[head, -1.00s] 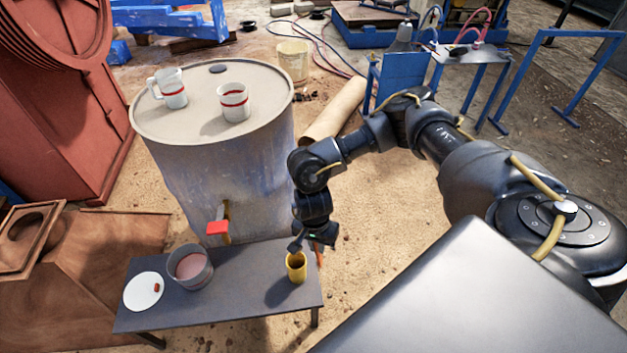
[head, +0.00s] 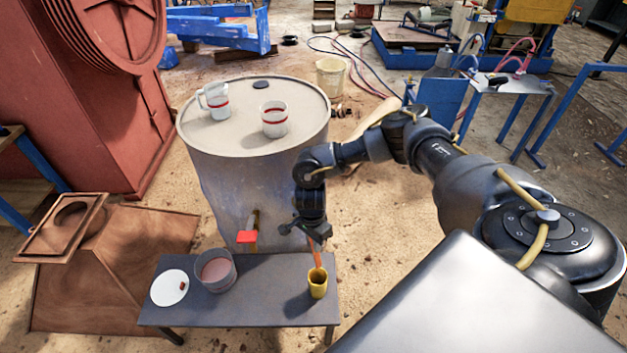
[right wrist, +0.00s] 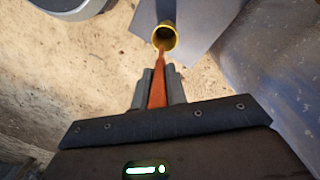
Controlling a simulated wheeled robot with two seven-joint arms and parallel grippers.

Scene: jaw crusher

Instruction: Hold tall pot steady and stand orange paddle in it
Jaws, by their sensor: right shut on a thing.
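The tall yellow pot (head: 318,289) stands upright on the right end of a low grey bench. Its open mouth (right wrist: 165,37) shows in the right wrist view. My right gripper (head: 312,238) is above and behind the pot, shut on the orange paddle (head: 316,256). In the right wrist view the paddle (right wrist: 157,88) lies between the fingers and narrows toward the pot. Its far end overlaps the pot's mouth there; I cannot tell how deep it sits, or if it touches the rim. Nothing is seen holding the pot. My left gripper is not in view.
The bench (head: 262,300) also holds a bowl (head: 215,271) of reddish liquid and a white plate (head: 169,288). A large drum (head: 240,185) with a red-handled tap (head: 246,238) stands right behind. Two mugs are on its lid. The bench between bowl and pot is clear.

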